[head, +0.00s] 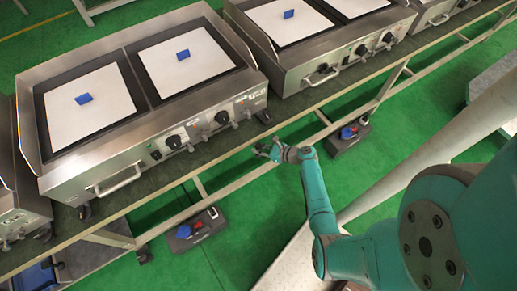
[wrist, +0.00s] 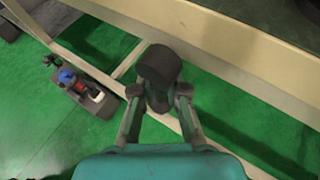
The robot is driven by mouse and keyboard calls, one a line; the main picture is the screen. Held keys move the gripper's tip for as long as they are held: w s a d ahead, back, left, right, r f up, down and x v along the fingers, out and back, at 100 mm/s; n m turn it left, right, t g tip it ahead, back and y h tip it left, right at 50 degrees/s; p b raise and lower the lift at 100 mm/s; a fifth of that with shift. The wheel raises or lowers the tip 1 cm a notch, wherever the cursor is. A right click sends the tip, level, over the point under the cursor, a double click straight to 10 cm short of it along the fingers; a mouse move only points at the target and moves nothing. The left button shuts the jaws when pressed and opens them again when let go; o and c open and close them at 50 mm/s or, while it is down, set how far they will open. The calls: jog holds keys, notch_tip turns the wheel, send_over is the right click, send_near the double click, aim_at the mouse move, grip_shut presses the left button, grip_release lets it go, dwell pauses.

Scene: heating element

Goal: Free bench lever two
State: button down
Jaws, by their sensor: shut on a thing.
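My gripper (head: 268,150) is low at the front edge of the bench (head: 150,205), in front of the gap between the two large griddles. In the wrist view my gripper (wrist: 160,98) has its fingers shut on a dark rounded piece (wrist: 158,64). This piece stands up between the fingertips, close to the pale bench rail (wrist: 235,45). Its lower part is hidden by the fingers, and I cannot tell for sure whether it is the bench lever. No label tells which lever is number two.
A steel griddle (head: 105,165) with white plates and blue blocks stands left on the bench; another griddle (head: 300,80) stands right. A black floor unit with a blue part (head: 197,230) lies below left, another (head: 347,136) below right. Green floor is open in front.

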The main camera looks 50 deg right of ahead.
jog(key=n+g+h, duration=0.1)
jog(key=d+n+g+h, duration=0.1)
jog(key=n+h, duration=0.1)
jog(key=shift+s+r+h, duration=0.15)
jog(key=shift+r+h, duration=0.05)
jog(key=shift+h, duration=0.1)
jog(key=n+h, duration=0.1)
jog(key=g+h, duration=0.1)
jog(key=n+h, duration=0.1)
jog(key=shift+s+d+r+n+h, duration=0.1)
jog(key=shift+d+r+n+h, duration=0.2)
jog(key=shift+d+r+h, duration=0.1)
dwell(0.5)
jog(key=c, duration=1.2)
grip_release()
jog(key=shift+s+g, duration=0.15)
jog(key=shift+g, duration=0.15)
jog(key=v, duration=1.2)
jog(key=shift+a+f, duration=0.1)
